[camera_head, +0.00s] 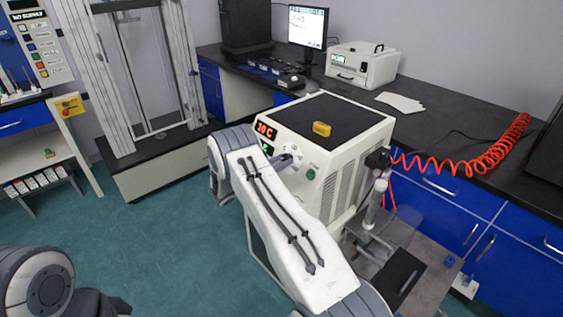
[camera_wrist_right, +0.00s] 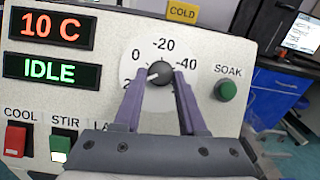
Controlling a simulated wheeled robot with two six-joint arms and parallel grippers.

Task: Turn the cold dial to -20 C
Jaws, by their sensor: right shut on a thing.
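The cold dial is a black knob (camera_wrist_right: 160,73) on a white scale on the machine's cream front panel. The scale shows 0, -20 and -40; a number at lower left is partly hidden. The knob's pale mark points left, below the 0. My right gripper (camera_wrist_right: 161,82) has its purple fingers on both sides of the knob and is shut on it. In the head view the right gripper (camera_head: 284,160) is at the cold machine's (camera_head: 325,125) front, partly hidden by my arm. The red display (camera_wrist_right: 51,27) reads 10 C. My left gripper is out of view.
A green IDLE display (camera_wrist_right: 49,69), a green SOAK button (camera_wrist_right: 225,90), a red COOL switch (camera_wrist_right: 16,140) and a lit STIR switch (camera_wrist_right: 60,146) surround the dial. A yellow COLD tag (camera_head: 321,129) sits on top. A red coiled hose (camera_head: 480,160) lies right.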

